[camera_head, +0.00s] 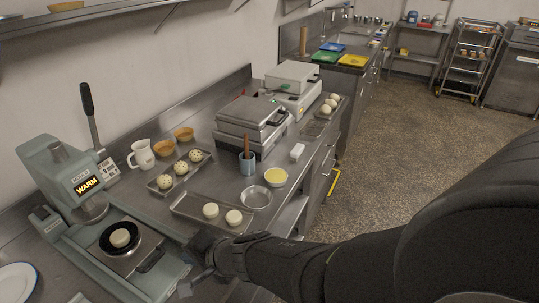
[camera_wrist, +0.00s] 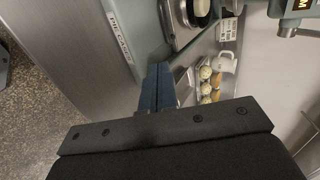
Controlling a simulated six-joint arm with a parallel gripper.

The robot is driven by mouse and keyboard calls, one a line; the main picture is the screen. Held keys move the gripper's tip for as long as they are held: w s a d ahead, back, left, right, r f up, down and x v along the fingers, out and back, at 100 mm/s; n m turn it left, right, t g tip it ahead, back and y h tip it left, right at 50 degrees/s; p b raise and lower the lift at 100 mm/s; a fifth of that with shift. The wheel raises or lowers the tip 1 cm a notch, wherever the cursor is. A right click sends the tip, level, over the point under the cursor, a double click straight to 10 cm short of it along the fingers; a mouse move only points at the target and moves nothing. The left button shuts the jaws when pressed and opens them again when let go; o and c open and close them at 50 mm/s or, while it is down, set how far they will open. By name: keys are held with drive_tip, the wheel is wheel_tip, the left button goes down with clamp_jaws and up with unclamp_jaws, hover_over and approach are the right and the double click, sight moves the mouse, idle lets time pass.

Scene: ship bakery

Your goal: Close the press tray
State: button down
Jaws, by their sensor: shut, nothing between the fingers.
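The pie press (camera_head: 85,185) stands at the left of the head view, with a display reading WARM and an upright black lever. Its metal press tray (camera_head: 122,266) is drawn out in front of the press head. A round black mould (camera_head: 105,243) with a pale dough disc (camera_head: 120,238) sits on it. The tray's black handle (camera_head: 151,259) faces my arm. My gripper (camera_wrist: 158,78) is shut and empty, beside the press base in the wrist view and apart from the handle. In that view the tray (camera_wrist: 181,37) shows at the top.
A baking tray (camera_head: 187,206) with two dough discs lies right of the press. Behind it are a tray of dotted balls (camera_head: 181,174), a white jug (camera_head: 143,155) and bowls. A hot-plate press (camera_head: 250,122) stands farther back. The floor (camera_head: 400,150) to the right is clear.

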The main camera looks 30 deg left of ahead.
sight(139, 240)
drive_tip(key=shift+x, duration=4.75)
drive_tip(key=a, duration=1)
drive_tip(key=shift+a+r, duration=0.1)
drive_tip(key=shift+v, duration=5.15)
